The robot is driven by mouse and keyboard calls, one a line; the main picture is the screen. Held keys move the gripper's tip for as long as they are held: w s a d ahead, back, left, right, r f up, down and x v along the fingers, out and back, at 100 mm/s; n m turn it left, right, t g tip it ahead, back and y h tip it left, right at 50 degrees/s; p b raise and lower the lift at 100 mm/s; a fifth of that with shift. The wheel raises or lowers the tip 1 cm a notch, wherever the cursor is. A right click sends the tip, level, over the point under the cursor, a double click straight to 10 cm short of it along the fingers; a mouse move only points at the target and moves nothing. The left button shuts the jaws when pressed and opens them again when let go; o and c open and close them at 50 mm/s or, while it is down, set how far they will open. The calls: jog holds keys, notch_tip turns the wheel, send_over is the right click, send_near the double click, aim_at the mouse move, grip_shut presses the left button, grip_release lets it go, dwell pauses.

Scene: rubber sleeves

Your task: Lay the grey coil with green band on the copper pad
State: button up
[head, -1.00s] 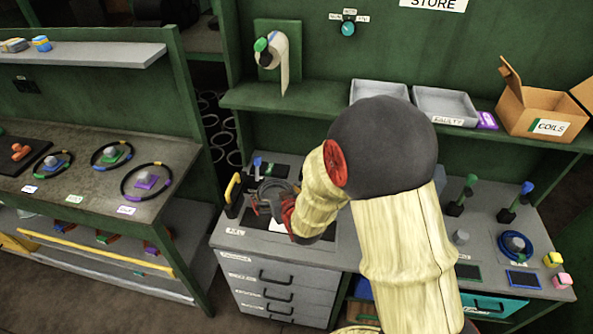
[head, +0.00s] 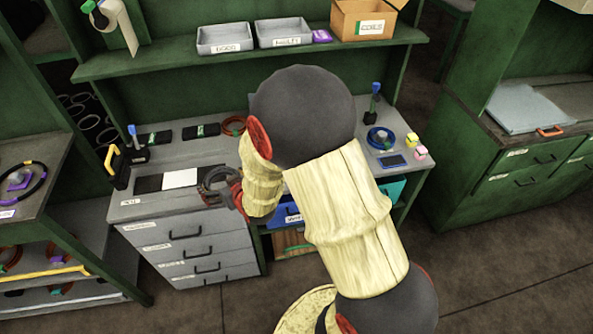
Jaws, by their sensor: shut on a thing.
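My gripper (head: 216,182) is at the front of the workbench, just right of the white pad. Its dark fingers are shut on a dark grey ring-like thing, which looks like the grey coil (head: 213,174). It is small and blends with the fingers, and I cannot make out its green band. I cannot pick out the copper pad; my arm covers the middle of the bench.
A black pad (head: 148,184) and a white pad (head: 180,178) lie left of my gripper. A red coil (head: 233,125) lies behind it. A blue coil (head: 380,140) and a blue-edged pad (head: 392,161) are at right. Trays (head: 224,37) stand on the shelf above.

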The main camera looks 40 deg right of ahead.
jog(key=s+d+m+h+b, duration=0.1)
jog(key=s+d+h+b, duration=0.15)
jog(key=d, duration=0.65)
jog(key=s+d+m+h+b, duration=0.1)
jog(key=s+d+m, duration=0.15)
jog(key=d, duration=0.55)
jog(key=shift+n+g, duration=0.4)
jog(key=shift+n, duration=0.05)
jog(key=w+d+f+b, duration=0.1)
jog(key=w+d+f, duration=0.1)
jog(key=d, duration=0.1)
jog(key=w+d+f+b, duration=0.1)
jog(key=d+f+b, duration=0.1)
jog(key=d+f, duration=0.1)
jog(key=w+d+f+b, duration=0.1)
jog(key=w+d+f, duration=0.1)
jog(key=d, duration=0.3)
jog(key=shift+w+d+f+b, duration=0.15)
jog(key=shift+w+f+b, duration=0.15)
jog(key=shift+w+f, duration=0.1)
jog(key=shift+d+f, duration=0.25)
jog(key=shift+f, duration=0.15)
jog(key=shift+w+d+f+b, duration=0.15)
jog(key=shift+f+b, duration=0.95)
jog(key=shift+f, duration=0.55)
jog(key=shift+f, duration=0.15)
jog(key=o, duration=1.5)
jog(key=shift+f, duration=0.1)
jog(key=shift+c, duration=0.2)
